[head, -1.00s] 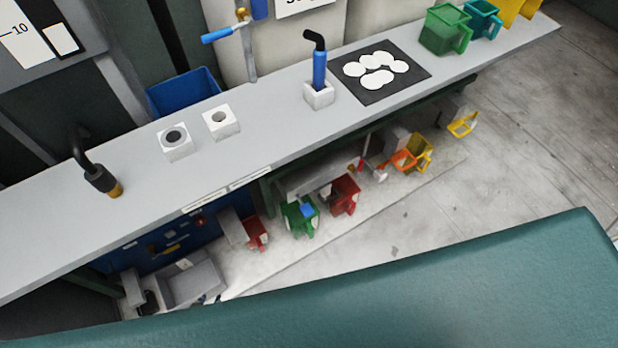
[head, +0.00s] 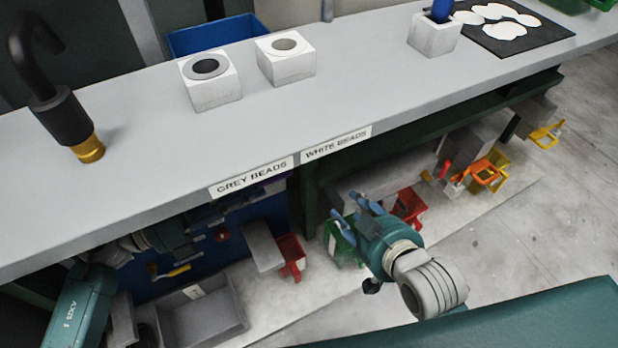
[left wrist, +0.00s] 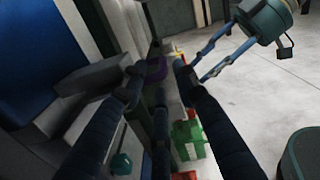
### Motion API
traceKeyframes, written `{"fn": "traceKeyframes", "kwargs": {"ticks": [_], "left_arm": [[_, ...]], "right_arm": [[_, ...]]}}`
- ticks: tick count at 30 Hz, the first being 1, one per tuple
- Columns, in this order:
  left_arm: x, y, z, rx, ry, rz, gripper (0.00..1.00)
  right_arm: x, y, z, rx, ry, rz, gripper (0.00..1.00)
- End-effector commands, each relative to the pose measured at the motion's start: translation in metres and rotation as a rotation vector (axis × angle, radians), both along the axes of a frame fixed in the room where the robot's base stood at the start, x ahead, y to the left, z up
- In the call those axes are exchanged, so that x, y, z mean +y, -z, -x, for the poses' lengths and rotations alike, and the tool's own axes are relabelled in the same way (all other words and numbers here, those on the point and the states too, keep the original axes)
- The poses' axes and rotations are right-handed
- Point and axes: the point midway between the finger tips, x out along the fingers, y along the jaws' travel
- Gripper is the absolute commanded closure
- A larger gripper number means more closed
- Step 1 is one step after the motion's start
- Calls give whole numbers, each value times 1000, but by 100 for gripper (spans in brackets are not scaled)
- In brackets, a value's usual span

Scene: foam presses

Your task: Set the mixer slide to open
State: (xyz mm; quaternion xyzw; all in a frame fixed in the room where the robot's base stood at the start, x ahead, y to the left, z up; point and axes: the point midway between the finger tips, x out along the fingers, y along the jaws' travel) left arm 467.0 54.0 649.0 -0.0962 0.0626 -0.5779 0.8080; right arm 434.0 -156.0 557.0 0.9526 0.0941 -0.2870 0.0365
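I cannot clearly pick out the mixer slide. Under the bench is a blue panel (head: 215,250) with small fittings, including a red knob (head: 222,234) and a yellow handle (head: 178,271). My left gripper (head: 215,212) is beneath the bench edge in front of this panel, partly hidden by the bench. In the left wrist view its dark fingers (left wrist: 155,76) are spread, with a purple part (left wrist: 156,69) beyond their tips; contact cannot be told. My right gripper (head: 350,205) is open and empty, to the right, and also shows in the left wrist view (left wrist: 212,62).
The grey bench (head: 130,190) overhangs the panel. On it stand two white holed blocks (head: 213,90) and a black bent-neck tool (head: 62,118). Open floor lies right.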

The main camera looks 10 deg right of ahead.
Motion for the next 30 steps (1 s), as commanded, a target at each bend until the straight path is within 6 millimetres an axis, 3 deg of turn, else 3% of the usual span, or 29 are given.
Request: {"fn": "traceKeyframes", "kwargs": {"ticks": [5, 21, 30], "left_arm": [[-11, 1, 1, -35, 18, -22, 71], [-95, 1, -26, -29, 17, -18, 71], [-105, 1, -29, -28, 16, -20, 71]], "right_arm": [[0, -5, 1, -13, 0, -3, 60], [2, -12, -5, -49, -2, -11, 60], [3, -13, -6, -55, -3, -13, 60]]}}
